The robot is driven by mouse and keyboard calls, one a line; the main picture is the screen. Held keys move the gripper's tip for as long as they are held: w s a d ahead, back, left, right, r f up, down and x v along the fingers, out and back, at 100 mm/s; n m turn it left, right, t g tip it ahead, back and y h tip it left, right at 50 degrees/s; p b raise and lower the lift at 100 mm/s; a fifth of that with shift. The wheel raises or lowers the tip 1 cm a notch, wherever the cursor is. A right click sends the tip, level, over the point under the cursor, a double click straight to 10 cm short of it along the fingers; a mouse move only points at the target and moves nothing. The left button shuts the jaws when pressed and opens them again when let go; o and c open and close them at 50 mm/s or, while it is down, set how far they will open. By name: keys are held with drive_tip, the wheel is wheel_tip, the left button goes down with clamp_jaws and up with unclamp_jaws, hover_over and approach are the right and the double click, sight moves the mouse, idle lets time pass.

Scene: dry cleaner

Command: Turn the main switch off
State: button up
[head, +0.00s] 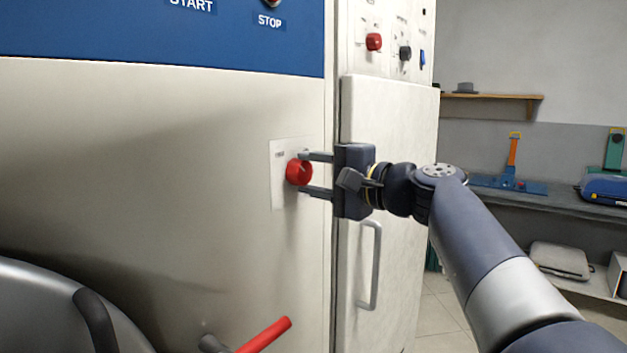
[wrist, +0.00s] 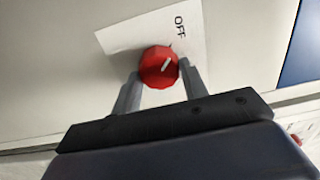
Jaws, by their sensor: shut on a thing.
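The main switch is a red rotary knob (head: 298,172) on a pale label plate (head: 278,190) on the front of the large cream machine. My gripper (head: 309,174) reaches it from the right in the head view, one finger above and one below, and is shut on the knob. In the wrist view the red knob (wrist: 158,68) sits between the two fingertips (wrist: 160,76). A white mark on its face points up and to the right, toward the printed word OFF (wrist: 180,20). The fingers hide the knob's sides.
A cabinet door with a grey handle (head: 371,265) stands right of the switch, under a panel with another red knob (head: 374,41) and a black knob (head: 405,53). A red lever (head: 264,336) sticks out below. A shelf and bench (head: 560,205) are at the right.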

idle(0.3)
drive_tip(key=o, duration=1)
drive_tip(key=shift+c, duration=0.2)
drive_tip(key=v, duration=1)
drive_tip(key=shift+s+d, duration=0.3)
drive_tip(key=x, duration=1.1)
drive_tip(key=shift+d, duration=0.1)
